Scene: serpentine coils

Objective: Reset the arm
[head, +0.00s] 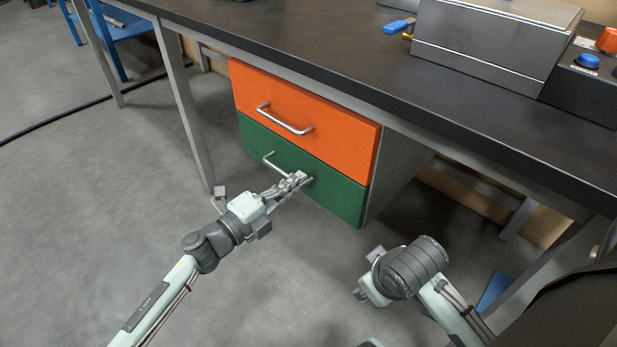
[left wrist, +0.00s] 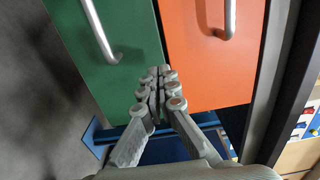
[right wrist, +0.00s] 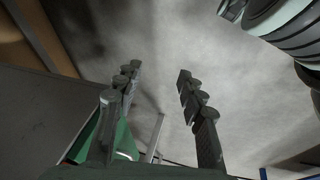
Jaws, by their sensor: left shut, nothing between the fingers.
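My left gripper (head: 302,181) is in front of the green lower drawer (head: 340,194), by the right end of its metal handle (head: 280,171). In the left wrist view its fingers (left wrist: 160,72) are together and empty. They point at the seam between the green and orange fronts, apart from the green handle (left wrist: 98,30). The orange upper drawer (head: 300,100) also has a bar handle (head: 284,119). Both fronts look about flush. My right gripper (right wrist: 158,70) is spread with nothing between its fingers; in the head view its fingers are mostly hidden.
The dark workbench top (head: 330,55) runs above the drawers, with metal legs (head: 185,110) at left. A grey metal box (head: 490,45) and a control box with a blue button (head: 587,61) stand on it. The grey floor (head: 280,280) in front is clear.

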